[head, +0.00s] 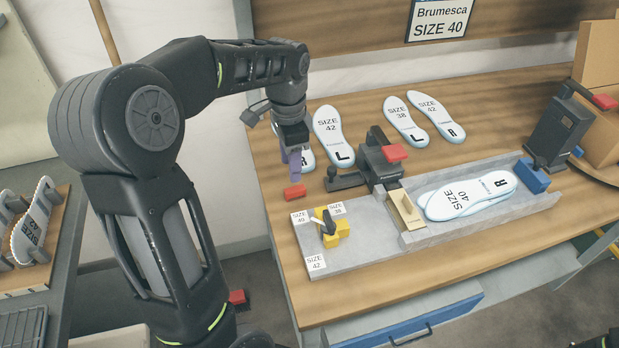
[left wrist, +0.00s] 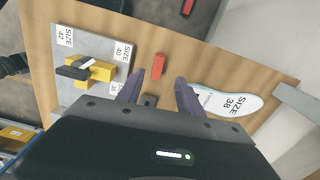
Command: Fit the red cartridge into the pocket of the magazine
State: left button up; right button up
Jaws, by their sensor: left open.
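The red cartridge (head: 294,191) lies flat on the wooden bench, left of the black clamp. In the left wrist view the red cartridge (left wrist: 158,67) lies just beyond and between my fingertips. My left gripper (head: 293,165) is open, pointing down above the bench and just behind the cartridge; its purple-grey fingers (left wrist: 158,88) hold nothing. I cannot tell for sure which part is the magazine; its pocket is not clearly visible.
A black clamp (head: 380,166) with a red tip stands behind the grey fixture tray (head: 375,246). A yellow selector (head: 331,232) with a black lever is on the tray's left. Insoles (head: 334,135) lie behind, with two stacked in the tray. A black post (head: 560,130) is at right.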

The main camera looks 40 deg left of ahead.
aim_at(291, 190)
pick_arm(q)
jog(key=shift+s+r, duration=0.1)
jog(key=shift+s, duration=0.25)
jog(key=shift+w+f, duration=0.1)
jog(key=shift+f, duration=1.25)
jog(key=shift+f+p, duration=0.7)
jog(key=shift+f, duration=1.9)
grip_shut()
